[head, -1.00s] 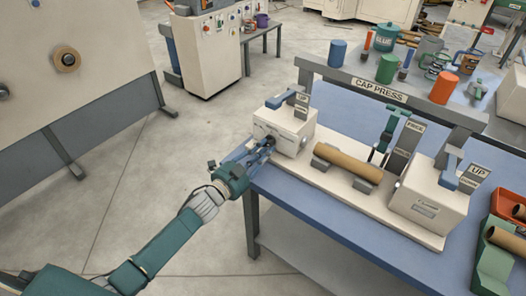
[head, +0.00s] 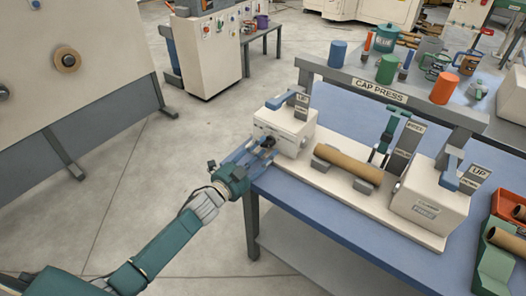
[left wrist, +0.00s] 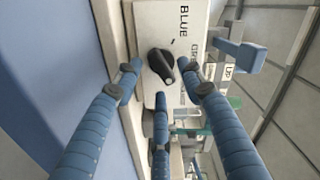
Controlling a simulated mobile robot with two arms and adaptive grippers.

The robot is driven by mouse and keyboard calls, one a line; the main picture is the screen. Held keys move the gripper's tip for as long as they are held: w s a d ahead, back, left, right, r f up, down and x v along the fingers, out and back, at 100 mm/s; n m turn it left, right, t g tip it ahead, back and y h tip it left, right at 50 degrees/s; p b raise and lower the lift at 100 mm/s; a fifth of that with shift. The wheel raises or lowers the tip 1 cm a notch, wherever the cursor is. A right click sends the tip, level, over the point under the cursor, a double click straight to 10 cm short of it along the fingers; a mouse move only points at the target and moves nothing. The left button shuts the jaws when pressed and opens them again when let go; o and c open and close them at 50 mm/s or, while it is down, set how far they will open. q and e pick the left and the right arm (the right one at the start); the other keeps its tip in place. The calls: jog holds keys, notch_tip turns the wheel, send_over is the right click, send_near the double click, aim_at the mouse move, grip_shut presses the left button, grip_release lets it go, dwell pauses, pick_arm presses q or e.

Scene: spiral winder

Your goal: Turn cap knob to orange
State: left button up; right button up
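The black cap knob (left wrist: 160,66) sits on the cream face of the left press block (head: 288,128). In the left wrist view the word BLUE and part of a second word starting with G are printed near it. A pale mark shows on the knob's lower right end. The word orange is not in sight. My left gripper (head: 264,150) is at this face. Its blue fingers (left wrist: 165,82) are spread around the knob, with visible gaps on the sides, so it looks open. My right gripper is not in view.
A brown tube (head: 348,162) lies in a cradle between the left block and the right block (head: 430,203). The blue bench edge (head: 330,230) runs below my gripper. A CAP PRESS sign (head: 380,90) stands behind. The floor at the left is clear.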

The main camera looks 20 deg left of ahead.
pick_arm(q)
jog(key=v, duration=1.2)
